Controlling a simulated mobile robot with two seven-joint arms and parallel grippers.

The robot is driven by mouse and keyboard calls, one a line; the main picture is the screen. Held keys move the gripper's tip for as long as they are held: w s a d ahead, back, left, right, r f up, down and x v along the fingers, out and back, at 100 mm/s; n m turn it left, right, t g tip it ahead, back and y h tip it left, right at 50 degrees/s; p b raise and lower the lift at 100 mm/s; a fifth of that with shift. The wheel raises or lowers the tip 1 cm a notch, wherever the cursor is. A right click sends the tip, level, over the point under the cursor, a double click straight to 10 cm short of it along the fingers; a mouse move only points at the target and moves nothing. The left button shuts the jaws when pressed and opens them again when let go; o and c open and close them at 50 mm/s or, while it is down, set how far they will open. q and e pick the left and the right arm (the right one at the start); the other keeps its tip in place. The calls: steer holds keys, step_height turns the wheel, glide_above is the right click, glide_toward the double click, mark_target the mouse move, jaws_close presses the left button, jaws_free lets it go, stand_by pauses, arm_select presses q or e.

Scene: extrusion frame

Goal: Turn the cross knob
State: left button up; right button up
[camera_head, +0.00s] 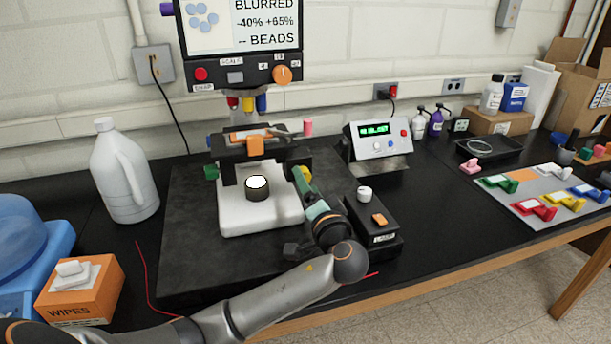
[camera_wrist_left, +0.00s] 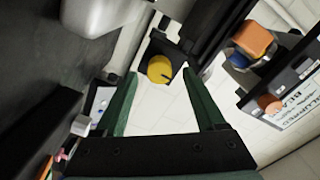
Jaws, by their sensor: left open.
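A round yellow knob (camera_head: 305,174) sits on the right side of the stage device. It also shows in the left wrist view (camera_wrist_left: 159,69), on a dark block. No knob is clearly marked as the cross knob in these frames. My left gripper (camera_head: 309,192) reaches up to the yellow knob from the front right. In the left wrist view my left gripper (camera_wrist_left: 160,74) has its two green fingers wide apart, and the yellow knob appears between and beyond their tips. Contact is not visible. My right gripper is not in view.
A green knob (camera_head: 210,172) is on the device's left side. A white base (camera_head: 262,215) with a dark round piece (camera_head: 257,188) lies below. A black box (camera_head: 377,228) stands beside my left wrist. A white jug (camera_head: 122,170) stands left.

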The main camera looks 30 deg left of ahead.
arm_select(q)
steer(key=shift+x, duration=1.15)
steer(key=shift+d, duration=0.1)
jaws_close()
